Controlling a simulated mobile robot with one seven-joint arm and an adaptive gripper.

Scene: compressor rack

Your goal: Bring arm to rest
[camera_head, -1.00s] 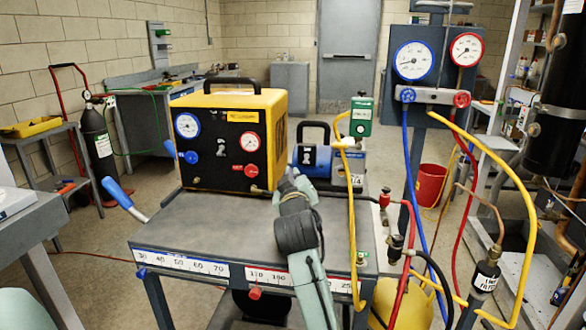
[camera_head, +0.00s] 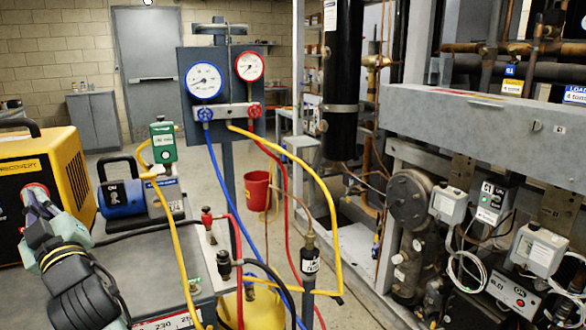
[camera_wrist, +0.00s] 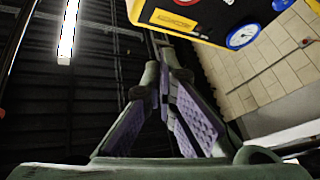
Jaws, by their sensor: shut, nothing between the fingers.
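My gripper (camera_wrist: 163,75) shows in the wrist view with its two purple-padded fingers drawn together at the tips, and nothing is between them. In the head view my arm reaches in from the lower left, over the cart top. My gripper end (camera_head: 42,205) there is in front of the yellow and black recovery machine (camera_head: 68,160). The same machine also shows upside down at the top of the wrist view (camera_wrist: 205,25). I cannot tell the gap between the gripper and the machine.
Yellow, blue and red hoses hang from the gauge manifold (camera_head: 228,112). The compressor rack (camera_head: 480,120) fills the right side. A red bucket (camera_head: 257,190) stands on the floor behind.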

